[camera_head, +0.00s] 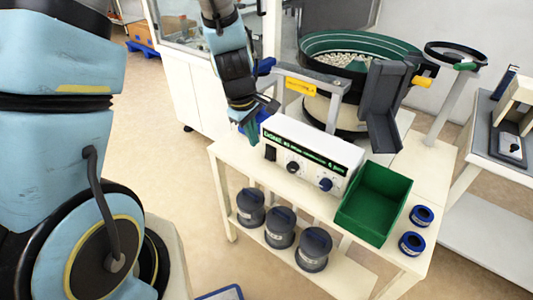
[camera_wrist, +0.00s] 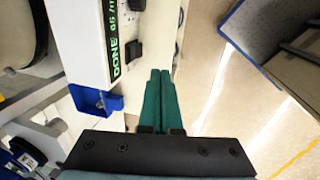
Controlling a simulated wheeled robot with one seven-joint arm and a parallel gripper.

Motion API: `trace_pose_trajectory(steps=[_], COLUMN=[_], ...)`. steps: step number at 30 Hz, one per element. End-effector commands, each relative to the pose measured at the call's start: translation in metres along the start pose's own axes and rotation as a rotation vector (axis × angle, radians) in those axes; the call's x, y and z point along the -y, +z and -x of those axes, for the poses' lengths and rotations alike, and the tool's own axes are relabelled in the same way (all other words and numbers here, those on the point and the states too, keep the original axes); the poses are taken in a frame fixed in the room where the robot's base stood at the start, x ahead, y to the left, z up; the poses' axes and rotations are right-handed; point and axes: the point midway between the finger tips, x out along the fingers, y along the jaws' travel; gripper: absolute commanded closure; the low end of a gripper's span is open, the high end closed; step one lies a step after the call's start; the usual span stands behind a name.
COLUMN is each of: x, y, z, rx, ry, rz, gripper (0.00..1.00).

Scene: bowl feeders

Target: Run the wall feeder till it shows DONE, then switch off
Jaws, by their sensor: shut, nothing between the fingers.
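The feeder's white control box (camera_head: 312,160) stands on the table, with a lit green display (camera_head: 304,147), a black rocker switch (camera_head: 270,152) and two knobs. In the wrist view, the display (camera_wrist: 114,40) reads DONE with a number after it. A black control (camera_wrist: 135,50) projects from the panel there; the switch's position cannot be told. The green feeder bowl (camera_head: 345,45) holds pale parts. My gripper (camera_head: 250,132) is shut and empty, left of the box near the rocker. Its teal fingers (camera_wrist: 160,102) are together beside the panel in the wrist view.
A grey chute (camera_head: 378,105) stands above a green bin (camera_head: 375,203) right of the box. Blue-rimmed rings (camera_head: 412,242) lie at the table's right front. Several grey canisters (camera_head: 281,228) stand on the lower shelf. A blue bracket (camera_wrist: 97,100) is near my fingers. Open floor lies left.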

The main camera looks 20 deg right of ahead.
Motion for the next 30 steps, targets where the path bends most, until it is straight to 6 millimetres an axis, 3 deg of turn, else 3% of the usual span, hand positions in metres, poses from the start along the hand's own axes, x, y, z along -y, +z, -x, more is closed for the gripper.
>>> trace_pose_trajectory(steps=[15, 21, 30], x=[0.001, -0.025, -0.033], y=[0.000, 0.000, 0.000], z=[-0.092, -0.104, -0.111], rx=[0.003, 0.000, 0.001], ry=[-0.003, -0.001, -0.001], rz=[0.004, 0.002, 0.002], gripper=[1.00, 1.00, 1.00])
